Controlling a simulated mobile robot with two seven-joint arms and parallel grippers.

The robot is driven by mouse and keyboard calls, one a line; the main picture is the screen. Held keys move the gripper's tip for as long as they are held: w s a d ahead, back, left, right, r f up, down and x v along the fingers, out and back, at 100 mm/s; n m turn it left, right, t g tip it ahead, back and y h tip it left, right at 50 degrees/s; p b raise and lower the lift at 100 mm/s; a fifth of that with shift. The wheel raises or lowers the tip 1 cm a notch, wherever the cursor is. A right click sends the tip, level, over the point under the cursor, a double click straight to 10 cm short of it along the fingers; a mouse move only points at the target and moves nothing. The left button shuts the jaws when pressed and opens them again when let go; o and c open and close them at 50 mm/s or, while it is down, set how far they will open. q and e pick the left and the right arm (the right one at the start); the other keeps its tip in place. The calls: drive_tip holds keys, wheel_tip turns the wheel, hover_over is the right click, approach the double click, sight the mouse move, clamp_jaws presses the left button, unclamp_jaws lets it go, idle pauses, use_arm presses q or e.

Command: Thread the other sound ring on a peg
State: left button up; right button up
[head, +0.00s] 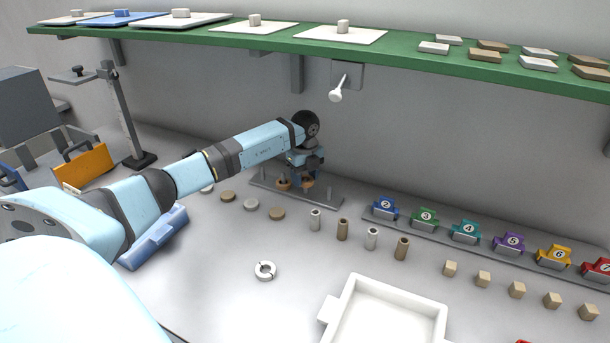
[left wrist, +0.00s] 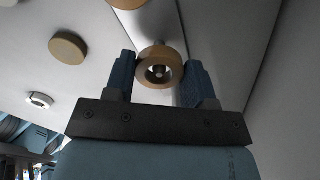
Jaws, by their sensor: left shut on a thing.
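My left gripper (head: 305,172) is shut on a brown ring (left wrist: 160,66), its blue fingers on either side. In the head view the held ring (head: 308,183) is low over the grey peg rack (head: 322,195). In the left wrist view a peg end shows within the ring's hole; I cannot tell how far the ring is down the peg. Another brown ring (head: 283,184) is at a peg to the left on the rack. A pale ring (head: 265,270) with dark breaks in its rim lies on the table. My right gripper is out of view.
A white tray (head: 336,308) is in front. Numbered coloured holders (head: 425,217) line the back right. A green shelf (head: 220,36) hangs above.

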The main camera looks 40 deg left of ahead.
use_arm(q)
drive_tip(key=shift+f, duration=0.6)
idle(0.3)
drive_tip(key=o, duration=1)
wheel_tip(320, 180, up, 14)
drive_tip(key=shift+f, duration=0.15)
idle(0.5)
